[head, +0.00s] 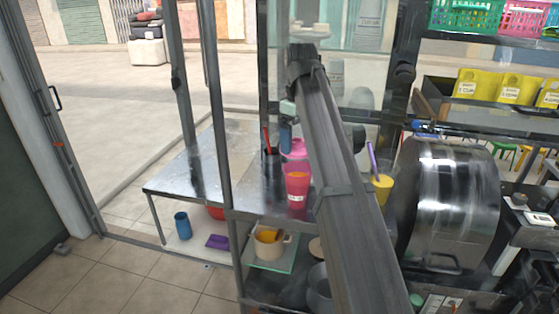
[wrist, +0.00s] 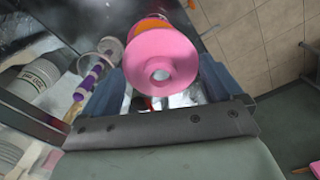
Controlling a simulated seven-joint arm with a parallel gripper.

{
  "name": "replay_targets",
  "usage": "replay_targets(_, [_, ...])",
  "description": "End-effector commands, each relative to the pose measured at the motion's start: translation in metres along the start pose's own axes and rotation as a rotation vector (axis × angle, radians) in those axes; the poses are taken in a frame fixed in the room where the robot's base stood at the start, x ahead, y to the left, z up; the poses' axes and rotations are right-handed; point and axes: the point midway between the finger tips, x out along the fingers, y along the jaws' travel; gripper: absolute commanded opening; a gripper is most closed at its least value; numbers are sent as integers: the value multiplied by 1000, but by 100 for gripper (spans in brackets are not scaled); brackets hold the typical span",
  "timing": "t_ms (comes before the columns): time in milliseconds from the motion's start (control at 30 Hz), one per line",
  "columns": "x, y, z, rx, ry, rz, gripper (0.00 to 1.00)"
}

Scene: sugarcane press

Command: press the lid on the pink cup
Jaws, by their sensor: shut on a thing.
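The pink cup (head: 297,187) stands upright on the metal counter with orange contents at its top. In the wrist view, orange (wrist: 152,27) shows just beyond the lid. The pink lid (wrist: 160,66) is a round flared piece with a pale centre; in the head view, a pink piece that looks like it (head: 295,149) shows behind the cup. My gripper (wrist: 164,76) has its blue fingers on either side of the lid and is shut on it. In the head view, my arm hides most of the gripper. I cannot tell whether lid and cup touch.
A dark cup with a red stick (head: 271,160) stands left of the pink cup. A yellow cup with a purple stick (head: 383,188) stands to the right, near a large metal drum (head: 457,200). The counter's left part (head: 185,178) is clear. A glass-like upright frame stands in front.

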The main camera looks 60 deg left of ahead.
Motion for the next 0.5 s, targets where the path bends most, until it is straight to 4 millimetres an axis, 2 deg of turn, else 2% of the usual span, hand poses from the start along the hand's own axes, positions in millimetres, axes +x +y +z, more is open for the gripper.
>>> replay_targets(100, [-9, 12, 0, -20, -5, -1, 66])
replay_targets(500, [2, 12, 0, -14, -13, -5, 66])
